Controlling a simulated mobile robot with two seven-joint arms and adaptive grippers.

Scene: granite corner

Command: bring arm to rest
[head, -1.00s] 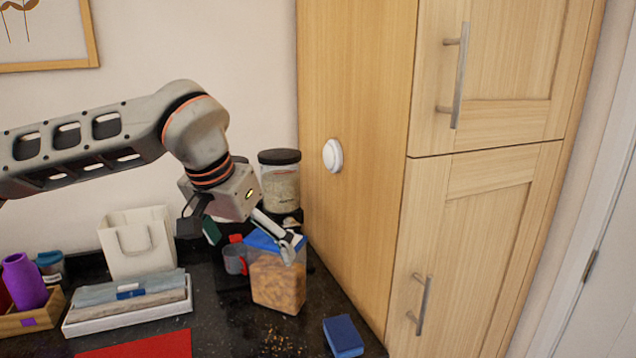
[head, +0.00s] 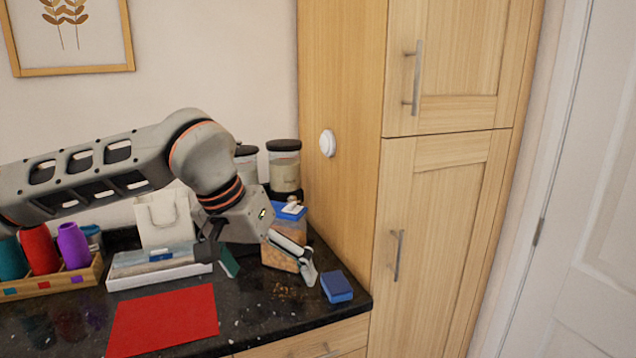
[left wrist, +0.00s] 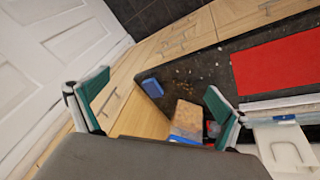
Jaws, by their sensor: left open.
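My left gripper (head: 268,270) hangs open and empty over the black counter, in front of a clear food container (head: 281,253) with a blue lid. One finger crosses the container's front in the picture and hides part of it; I cannot tell if they touch. In the left wrist view the two green-padded fingers stand wide apart (left wrist: 158,100) with nothing between them. The container also shows there (left wrist: 187,117), beyond the gripper. My left arm reaches in from the left, bent downward at the wrist. My right gripper is not in view.
A blue sponge (head: 337,287) lies near the counter's right edge, with crumbs (head: 284,291) beside it. A red mat (head: 163,320), a white tray (head: 125,278), a white bag (head: 166,220), a wooden cup box (head: 50,286) and jars (head: 284,168) stand around. A tall wooden cabinet (head: 345,100) bounds the right.

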